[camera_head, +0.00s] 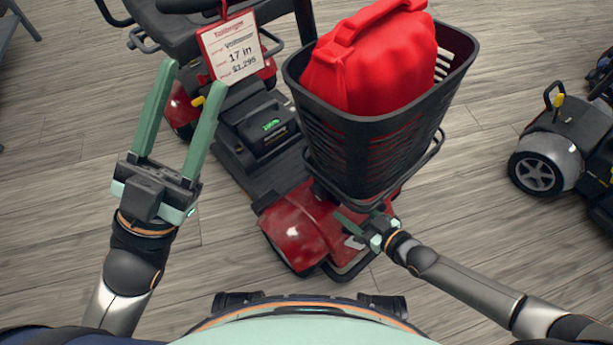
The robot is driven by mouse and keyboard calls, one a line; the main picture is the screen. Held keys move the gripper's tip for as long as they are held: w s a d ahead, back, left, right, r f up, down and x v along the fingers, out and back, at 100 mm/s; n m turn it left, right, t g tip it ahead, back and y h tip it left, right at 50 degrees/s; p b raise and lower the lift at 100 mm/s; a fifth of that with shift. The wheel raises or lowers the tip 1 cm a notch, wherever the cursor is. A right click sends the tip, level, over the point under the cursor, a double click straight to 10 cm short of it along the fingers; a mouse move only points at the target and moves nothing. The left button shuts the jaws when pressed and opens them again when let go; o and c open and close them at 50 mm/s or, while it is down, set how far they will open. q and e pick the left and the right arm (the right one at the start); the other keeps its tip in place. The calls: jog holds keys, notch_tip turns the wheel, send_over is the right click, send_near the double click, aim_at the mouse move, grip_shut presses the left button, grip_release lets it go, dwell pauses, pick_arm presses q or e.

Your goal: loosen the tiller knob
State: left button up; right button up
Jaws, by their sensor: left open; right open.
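A red and black mobility scooter (298,228) stands in front of me, with a black basket (362,150) at its front. I cannot make out the tiller knob; the basket and the red bag hide most of the tiller. My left gripper (195,77) is open and empty, its two long green fingers pointing up the picture, left of the scooter and apart from the basket. My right gripper (352,221) is low by the basket's underside, over the scooter's red front. Its fingers are partly hidden, and I cannot tell whether they touch the scooter.
A bulky red bag (368,60) fills the basket. A price tag (230,47) hangs by the scooter's black seat (190,28). Another scooter (562,150) stands at the right edge. Wooden floor (70,200) is clear on the left and between the scooters.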

aim_at(320, 189)
jog(key=b+x, duration=0.2)
jog(key=x, duration=0.2)
jog(key=b+x, duration=0.2)
jog(key=x, duration=0.2)
jog(key=b+x, duration=0.2)
jog(key=x, duration=0.2)
jog(key=shift+d+f, duration=0.15)
jog(key=shift+f, duration=0.2)
pick_arm(q)
notch_tip(320, 189, down, 8)
jog(key=w, duration=0.1)
jog(key=shift+d+r+m+g+b, duration=0.2)
jog(key=shift+r+m+g+b, duration=0.05)
jog(key=shift+m+g+b, duration=0.05)
pick_arm(e)
jog(key=shift+w+a+f, duration=0.1)
jog(key=shift+w+a, duration=0.35)
jog(key=shift+w, duration=0.05)
grip_shut()
